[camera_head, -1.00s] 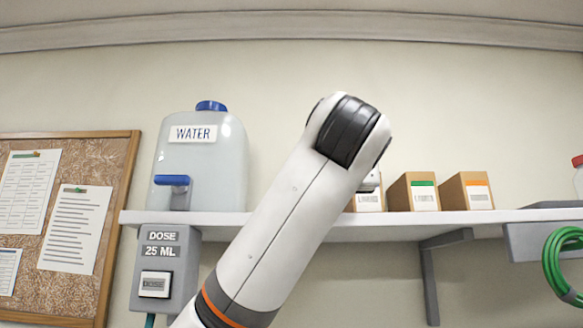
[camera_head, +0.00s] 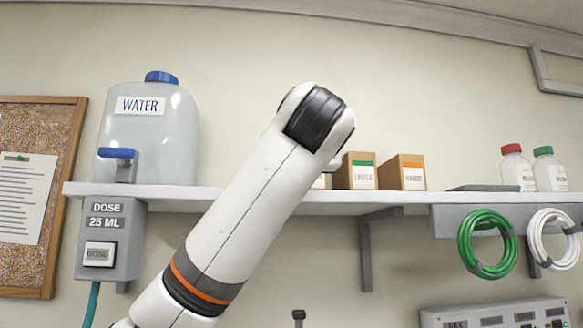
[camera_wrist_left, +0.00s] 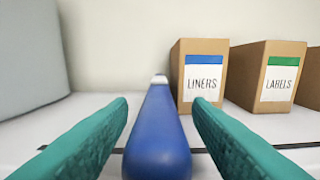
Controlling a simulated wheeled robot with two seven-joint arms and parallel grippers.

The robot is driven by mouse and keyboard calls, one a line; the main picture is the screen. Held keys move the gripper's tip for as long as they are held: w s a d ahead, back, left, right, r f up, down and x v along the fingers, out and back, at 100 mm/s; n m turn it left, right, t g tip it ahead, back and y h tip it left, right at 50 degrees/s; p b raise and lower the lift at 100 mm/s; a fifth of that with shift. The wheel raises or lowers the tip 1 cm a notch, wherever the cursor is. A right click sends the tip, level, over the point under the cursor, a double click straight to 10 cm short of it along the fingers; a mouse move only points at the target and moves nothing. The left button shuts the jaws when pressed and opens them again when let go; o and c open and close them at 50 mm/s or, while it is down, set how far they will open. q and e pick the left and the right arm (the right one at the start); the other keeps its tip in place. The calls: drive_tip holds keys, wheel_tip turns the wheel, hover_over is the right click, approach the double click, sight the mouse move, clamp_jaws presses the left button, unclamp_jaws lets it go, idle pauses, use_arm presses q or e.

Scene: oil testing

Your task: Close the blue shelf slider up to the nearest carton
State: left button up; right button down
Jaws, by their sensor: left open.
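In the left wrist view, the blue slider (camera_wrist_left: 158,135) lies between the two teal fingers of my left gripper (camera_wrist_left: 160,102). The gripper is open, with a finger on each side; I cannot tell whether either touches the slider. The slider's far end is near the LINERS carton (camera_wrist_left: 203,88), which has a blue label band; any gap between them is unclear. The LABELS carton (camera_wrist_left: 268,78) stands to its right. In the head view my left arm hides the slider, the gripper and most of the LINERS carton. My right gripper is not in view.
The white shelf (camera_head: 250,196) carries a WATER tank (camera_head: 150,140) at left, above a dose box (camera_head: 108,238). An orange-labelled carton (camera_head: 402,172) and two capped bottles (camera_head: 530,170) stand farther right. Green (camera_head: 487,243) and white (camera_head: 552,242) hose coils hang below.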

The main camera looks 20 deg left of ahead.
use_arm(q)
drive_tip(key=b+v, duration=0.4)
drive_tip(key=v, duration=0.8)
drive_tip(key=shift+b, duration=0.35)
drive_tip(key=shift+a, duration=0.1)
